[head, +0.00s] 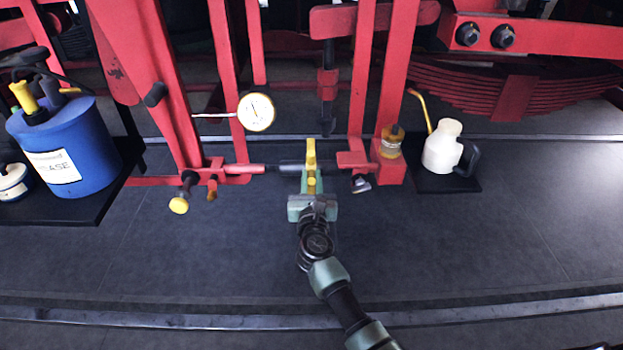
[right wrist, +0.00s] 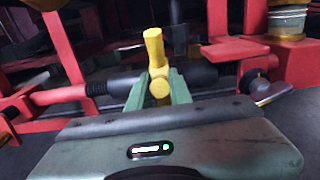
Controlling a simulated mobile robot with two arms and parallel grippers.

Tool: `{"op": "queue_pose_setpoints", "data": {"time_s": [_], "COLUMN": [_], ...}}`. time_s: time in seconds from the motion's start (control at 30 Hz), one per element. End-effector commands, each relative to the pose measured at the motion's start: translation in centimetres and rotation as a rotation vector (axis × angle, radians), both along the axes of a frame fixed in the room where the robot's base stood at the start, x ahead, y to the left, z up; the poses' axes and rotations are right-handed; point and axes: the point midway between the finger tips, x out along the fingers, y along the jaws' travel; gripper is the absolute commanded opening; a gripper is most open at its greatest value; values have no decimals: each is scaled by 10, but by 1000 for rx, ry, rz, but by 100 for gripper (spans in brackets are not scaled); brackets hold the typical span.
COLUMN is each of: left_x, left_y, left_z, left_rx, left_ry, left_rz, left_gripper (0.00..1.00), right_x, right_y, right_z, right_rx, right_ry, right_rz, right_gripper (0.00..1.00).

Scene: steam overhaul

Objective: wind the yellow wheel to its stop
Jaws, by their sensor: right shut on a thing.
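The yellow wheel (head: 311,151) shows as a narrow yellow bar on a dark horizontal cylinder between red posts; its full round shape is not visible. It also shows in the right wrist view (right wrist: 154,48), standing up from between the green fingers. My right gripper (head: 312,182) reaches up from below and is shut on the yellow wheel's near part. The gripper also fills the bottom of the right wrist view (right wrist: 158,92). In that view the dark cylinder (right wrist: 198,75) runs behind the fingers, with a threaded rod on the left. My left gripper is not in view.
A dial gauge (head: 257,112) hangs left of the wheel. A yellow knob (head: 179,205) sits lower left. A blue can (head: 66,150) stands on a dark shelf at left. A white oil can (head: 442,146) stands on a tray at right. The floor in front is clear.

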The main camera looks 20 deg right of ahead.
Motion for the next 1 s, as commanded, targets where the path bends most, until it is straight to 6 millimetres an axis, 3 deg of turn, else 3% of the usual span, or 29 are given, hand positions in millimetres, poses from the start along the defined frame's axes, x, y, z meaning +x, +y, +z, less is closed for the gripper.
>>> {"op": "queue_pose_setpoints", "data": {"time_s": [0.37,0.73,1.0], "left_x": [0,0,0], "left_y": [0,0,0], "left_z": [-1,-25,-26], "left_rx": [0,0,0], "left_ry": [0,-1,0], "left_rz": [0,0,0], "left_gripper": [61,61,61], "right_x": [0,-3,-3], "right_y": [0,1,1], "right_z": [-2,-30,-32], "right_rx": [0,2,2], "right_ry": [1,8,9], "right_rz": [0,0,0], "right_gripper": [0,0,0]}}
